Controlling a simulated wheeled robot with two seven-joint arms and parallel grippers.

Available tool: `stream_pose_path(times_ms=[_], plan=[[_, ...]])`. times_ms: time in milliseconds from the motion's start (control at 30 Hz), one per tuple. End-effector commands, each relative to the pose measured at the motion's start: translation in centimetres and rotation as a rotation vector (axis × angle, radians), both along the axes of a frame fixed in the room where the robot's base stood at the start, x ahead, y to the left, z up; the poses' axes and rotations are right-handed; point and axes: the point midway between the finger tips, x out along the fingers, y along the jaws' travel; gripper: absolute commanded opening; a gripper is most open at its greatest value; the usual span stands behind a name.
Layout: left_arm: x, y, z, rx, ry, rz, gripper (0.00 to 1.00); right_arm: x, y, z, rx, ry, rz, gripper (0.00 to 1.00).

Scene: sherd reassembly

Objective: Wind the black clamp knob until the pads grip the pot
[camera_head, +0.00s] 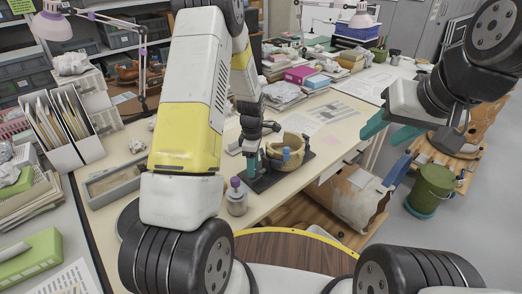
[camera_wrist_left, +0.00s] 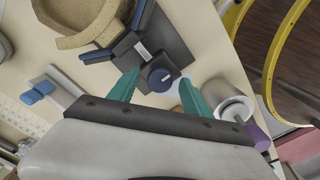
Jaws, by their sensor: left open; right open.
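The tan pot (camera_head: 291,147) sits in the clamp on a dark base (camera_head: 262,181), with a blue pad (camera_head: 286,155) at its near side. In the left wrist view the pot (camera_wrist_left: 85,22) is cut off by the top edge. My right gripper (camera_head: 378,128) is open and empty, away at the right beyond the bench.
A jar with a purple lid (camera_head: 236,197) stands close to the clamp; the jar (camera_wrist_left: 228,103) is beside one left finger. A grey tray (camera_head: 112,184) lies to the left. Papers (camera_head: 328,112) and book stacks lie farther back. A green bin (camera_head: 432,187) stands on the floor at right.

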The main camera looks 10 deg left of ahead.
Motion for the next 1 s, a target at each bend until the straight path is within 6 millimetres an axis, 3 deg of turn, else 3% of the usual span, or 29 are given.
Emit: stream_pose_path(times_ms=[300, 600, 1000], plan=[[0.04, 0.00, -0.29, 0.000, -0.002, 0.000, 0.55, 0.00, 0.00, 0.00, 0.000, 0.000, 0.000, 0.46], [0.04, 0.00, -0.27, 0.000, -0.002, -0.001, 0.00, 0.00, 0.00, 0.00, 0.000, 0.000, 0.000, 0.46], [0.04, -0.02, -0.24, 0.000, -0.002, -0.078, 0.00, 0.00, 0.00, 0.00, 0.000, 0.000, 0.000, 0.46]])
